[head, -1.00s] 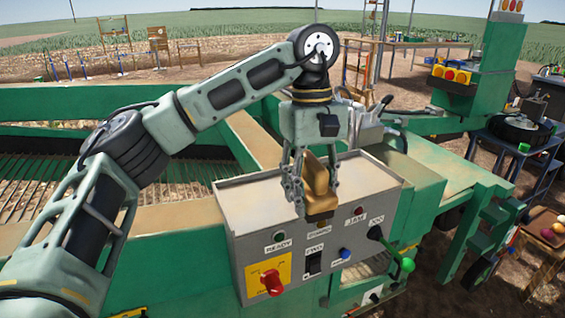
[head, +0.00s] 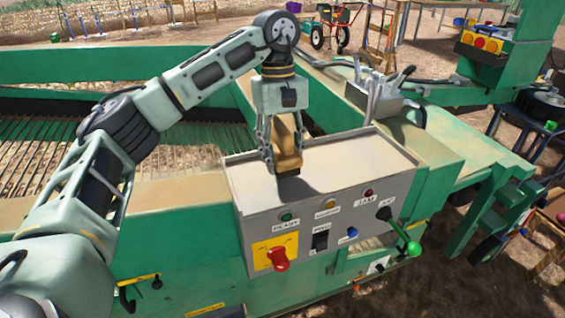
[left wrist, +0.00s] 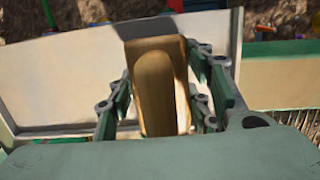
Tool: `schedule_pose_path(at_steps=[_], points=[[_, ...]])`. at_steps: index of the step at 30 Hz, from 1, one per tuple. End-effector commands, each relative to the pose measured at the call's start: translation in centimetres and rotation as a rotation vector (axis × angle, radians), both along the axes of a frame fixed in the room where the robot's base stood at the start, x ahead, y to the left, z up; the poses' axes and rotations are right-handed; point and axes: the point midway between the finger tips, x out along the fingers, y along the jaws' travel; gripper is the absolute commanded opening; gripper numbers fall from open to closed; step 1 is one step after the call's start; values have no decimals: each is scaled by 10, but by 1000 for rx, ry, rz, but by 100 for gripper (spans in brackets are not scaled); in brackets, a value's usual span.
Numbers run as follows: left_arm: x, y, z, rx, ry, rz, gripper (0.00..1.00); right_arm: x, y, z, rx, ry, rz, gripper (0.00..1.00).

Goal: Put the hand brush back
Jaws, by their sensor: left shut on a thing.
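The hand brush (head: 287,143) has a tan wooden body with a dark underside. My left gripper (head: 284,150) points down and is shut on it, with fingers on both sides. The brush is over the left part of the grey control box's top (head: 340,160); I cannot tell whether it touches the top. In the left wrist view the brush (left wrist: 157,90) sits between the two fingers (left wrist: 160,105), with the pale box top (left wrist: 60,85) behind it. My right gripper is in neither view.
The control box front carries a red switch (head: 279,258), small lamps, a blue button (head: 352,233) and a green-knobbed lever (head: 413,249). A grey holder with upright prongs (head: 375,100) stands behind the box. Green machine rails (head: 130,101) and a slatted bed lie to the left.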

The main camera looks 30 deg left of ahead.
Motion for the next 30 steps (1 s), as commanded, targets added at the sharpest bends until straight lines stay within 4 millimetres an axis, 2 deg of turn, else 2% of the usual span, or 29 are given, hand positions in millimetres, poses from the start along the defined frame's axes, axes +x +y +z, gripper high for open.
schedule_pose_path(at_steps=[9,21,22,27,30], points=[[0,1,-37,1,2,0,22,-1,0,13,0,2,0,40],[0,0,-45,0,0,-1,22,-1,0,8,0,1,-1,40],[0,0,-44,0,0,-1,49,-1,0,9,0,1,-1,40],[0,0,-44,1,1,0,63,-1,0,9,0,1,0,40],[0,0,-44,1,1,0,65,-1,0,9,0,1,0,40]])
